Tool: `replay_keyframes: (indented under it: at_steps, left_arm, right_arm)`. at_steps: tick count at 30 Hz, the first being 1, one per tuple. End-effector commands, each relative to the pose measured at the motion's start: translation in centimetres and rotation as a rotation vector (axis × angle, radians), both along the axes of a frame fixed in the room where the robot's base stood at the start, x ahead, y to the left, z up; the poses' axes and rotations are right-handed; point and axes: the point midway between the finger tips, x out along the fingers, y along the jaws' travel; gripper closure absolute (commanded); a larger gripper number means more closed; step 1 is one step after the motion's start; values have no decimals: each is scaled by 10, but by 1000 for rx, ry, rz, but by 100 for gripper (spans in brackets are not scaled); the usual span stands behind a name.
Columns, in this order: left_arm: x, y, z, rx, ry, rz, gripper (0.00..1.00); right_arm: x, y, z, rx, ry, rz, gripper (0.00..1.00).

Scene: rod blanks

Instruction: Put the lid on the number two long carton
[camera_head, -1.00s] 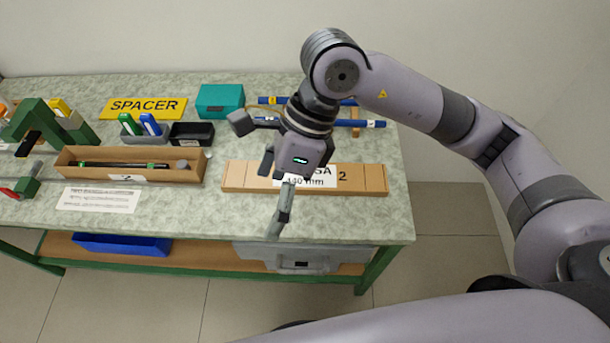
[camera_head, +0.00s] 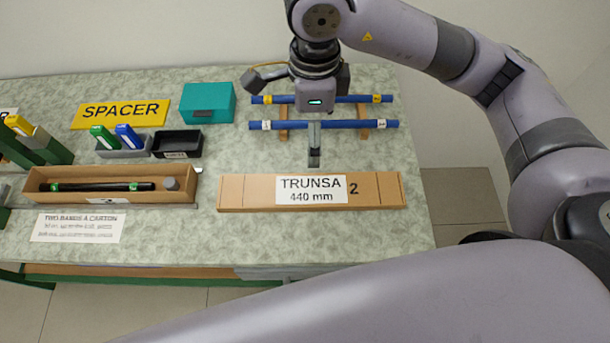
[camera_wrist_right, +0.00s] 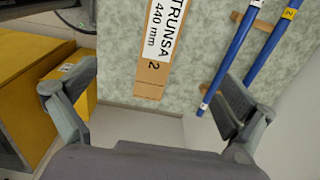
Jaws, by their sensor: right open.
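The number 2 long carton (camera_head: 68,196) is an open brown box at the left of the bench. A black rod with green bands (camera_head: 100,187) and a grey round piece (camera_head: 171,184) lie inside. The brown cardboard lid (camera_head: 228,192), labelled TRUNSA 440 mm and 2, lies flat on the bench to the right of the carton. It also shows in the right wrist view (camera_wrist_right: 148,89). My right gripper (camera_head: 314,120) is open and empty, above the bench behind the lid, over the blue rods. Its fingers are spread in the right wrist view (camera_wrist_right: 152,95). My left gripper is out of view.
Two blue rods (camera_head: 352,124) rest on wooden supports behind the lid. A teal box (camera_head: 207,103), a black bin (camera_head: 177,144), a SPACER sign (camera_head: 120,114) and a printed note (camera_head: 78,228) surround the carton. Bare bench (camera_head: 330,235) lies in front of the lid.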

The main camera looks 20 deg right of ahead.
Motion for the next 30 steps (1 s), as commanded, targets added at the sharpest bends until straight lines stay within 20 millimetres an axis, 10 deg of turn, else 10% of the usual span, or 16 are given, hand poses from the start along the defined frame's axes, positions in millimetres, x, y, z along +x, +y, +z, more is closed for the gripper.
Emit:
replay_keyframes:
  at_steps: [16, 30]
  left_arm:
    - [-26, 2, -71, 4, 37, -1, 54]
    - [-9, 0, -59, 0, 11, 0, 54]
  right_arm:
    - [-1, 0, -70, 1, 1, 1, 0]
    - [-2, -1, -142, -1, 8, -1, 0]
